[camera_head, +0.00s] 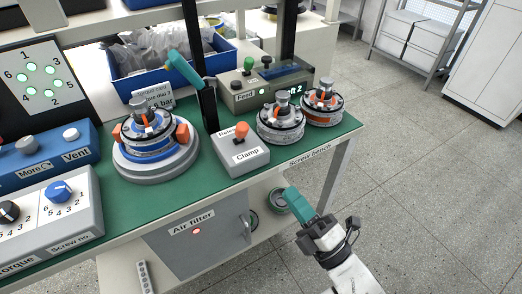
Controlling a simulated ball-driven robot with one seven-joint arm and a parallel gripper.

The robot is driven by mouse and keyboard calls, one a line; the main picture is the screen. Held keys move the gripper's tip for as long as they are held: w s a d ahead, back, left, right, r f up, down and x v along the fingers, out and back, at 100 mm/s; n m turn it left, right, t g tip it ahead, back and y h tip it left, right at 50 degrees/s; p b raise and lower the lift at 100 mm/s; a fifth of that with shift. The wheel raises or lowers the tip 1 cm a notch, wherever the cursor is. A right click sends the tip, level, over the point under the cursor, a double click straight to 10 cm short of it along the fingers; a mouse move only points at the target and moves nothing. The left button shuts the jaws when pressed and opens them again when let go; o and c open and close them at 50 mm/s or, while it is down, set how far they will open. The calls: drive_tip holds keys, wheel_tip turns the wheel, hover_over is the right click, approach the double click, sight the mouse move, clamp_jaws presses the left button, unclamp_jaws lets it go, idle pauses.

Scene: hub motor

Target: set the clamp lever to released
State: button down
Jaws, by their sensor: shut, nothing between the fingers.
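The clamp unit is a light grey box (240,157) labelled "Clamp" near the front edge of the green bench. Its lever has an orange knob (241,130) standing up from the top. Behind the knob is a label, partly hidden, that starts with "Rele". My gripper (292,196) has teal fingers, is shut and empty, and hangs in front of the bench edge, to the lower right of the clamp box and apart from it.
Left of the clamp box stands a hub motor on a round fixture (155,176) with orange clamps. Two more hub motors (281,124) (322,104) stand to the right. A dark post (207,106) rises behind the box. A feed unit (240,97) stands farther back.

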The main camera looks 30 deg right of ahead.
drive_tip(key=shift+s+a+r, duration=0.1)
drive_tip(key=shift+s, duration=0.1)
drive_tip(key=p, duration=0.3)
approach(246, 134)
drive_tip(key=x, duration=0.6)
drive_tip(key=shift+w, duration=0.45)
drive_tip(key=shift+r, duration=0.15)
